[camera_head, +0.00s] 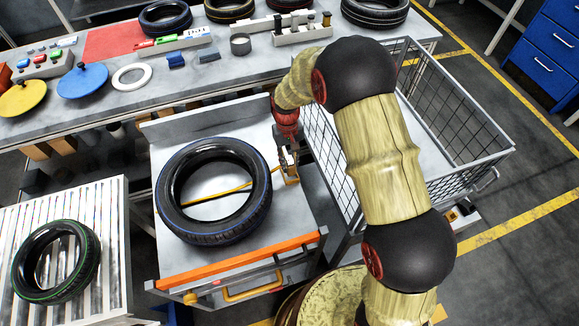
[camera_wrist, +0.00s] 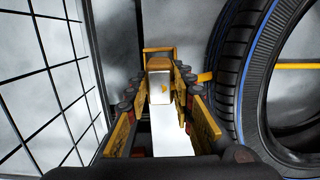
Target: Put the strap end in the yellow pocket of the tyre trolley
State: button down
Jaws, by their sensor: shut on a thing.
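The tyre trolley (camera_head: 165,135) is a grey tray with an orange front bar, and a blue-lined tyre (camera_head: 172,215) lies flat on it. A yellow strap (camera_head: 222,194) crosses the tyre's opening; a short piece also shows beside the tyre in the wrist view (camera_wrist: 205,77). My gripper (camera_head: 288,165) is at the tray's right side, pointing down. In the wrist view my gripper (camera_wrist: 165,100) is shut on the strap end (camera_wrist: 159,88), a pale block with a yellow mark. The yellow pocket (camera_wrist: 160,50) shows as a yellow edge just beyond it; I cannot tell whether the strap end is inside.
A wire-mesh cart (camera_head: 455,115) stands close on the right, its mesh near my gripper. A bench (camera_head: 120,100) with tyres and parts lies behind. A slatted stand (camera_head: 115,220) with a green-lined tyre (camera_head: 57,262) is at the left.

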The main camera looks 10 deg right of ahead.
aim_at(289, 166)
jog(key=shift+w+f+b, duration=0.2)
jog(key=shift+f+b, duration=0.35)
jog(key=shift+f, duration=1.1)
jog(key=shift+f, duration=0.1)
jog(key=c, duration=1.6)
grip_release()
jog(key=shift+o, duration=0.3)
